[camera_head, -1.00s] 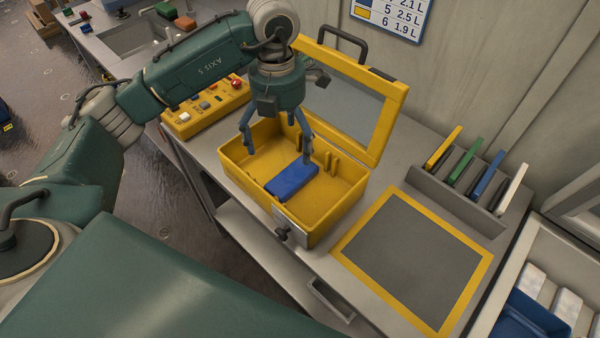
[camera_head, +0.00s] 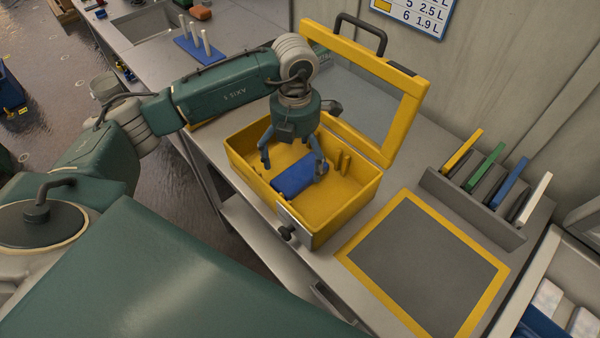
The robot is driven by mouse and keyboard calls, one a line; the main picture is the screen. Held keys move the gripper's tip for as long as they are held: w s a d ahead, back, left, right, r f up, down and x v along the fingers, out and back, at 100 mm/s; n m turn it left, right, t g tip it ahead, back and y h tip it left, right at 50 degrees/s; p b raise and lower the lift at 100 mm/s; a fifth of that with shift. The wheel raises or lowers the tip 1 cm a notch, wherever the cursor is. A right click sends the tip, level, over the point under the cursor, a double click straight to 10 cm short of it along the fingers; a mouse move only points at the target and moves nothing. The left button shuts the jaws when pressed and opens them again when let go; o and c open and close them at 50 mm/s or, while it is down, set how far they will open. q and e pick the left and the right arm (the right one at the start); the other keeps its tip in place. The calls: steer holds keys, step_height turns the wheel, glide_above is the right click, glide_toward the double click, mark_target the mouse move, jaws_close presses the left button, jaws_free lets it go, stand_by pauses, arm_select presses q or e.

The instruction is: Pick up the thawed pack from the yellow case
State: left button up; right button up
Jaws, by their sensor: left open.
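The yellow case (camera_head: 345,221) stands open on the bench, its framed lid (camera_head: 408,115) raised at the back. A blue pack (camera_head: 291,181), which fits the thawed pack, lies flat on the case floor. My left gripper (camera_head: 293,171) points down into the case with its fingers spread open, around or just above the pack. One finger is on the pack's left side and one near its right end. I cannot tell whether they touch it. My right gripper is not in view.
A grey mat with a yellow border (camera_head: 428,262) lies right of the case. Behind it, a grey rack (camera_head: 470,207) holds several coloured panels. A blue bin (camera_head: 540,325) with white packs is at lower right. A sink (camera_head: 140,22) is at upper left.

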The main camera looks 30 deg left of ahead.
mark_target(296, 168)
arm_select(q)
step_height(296, 168, down, 4)
steer(key=shift+r+p, duration=0.2)
steer(key=shift+p, duration=0.45)
steer(key=shift+f, duration=0.3)
steer(key=c, duration=1.5)
steer(key=shift+w+r, duration=0.1)
steer(key=shift+r, duration=0.1)
steer(key=shift+c, duration=0.2)
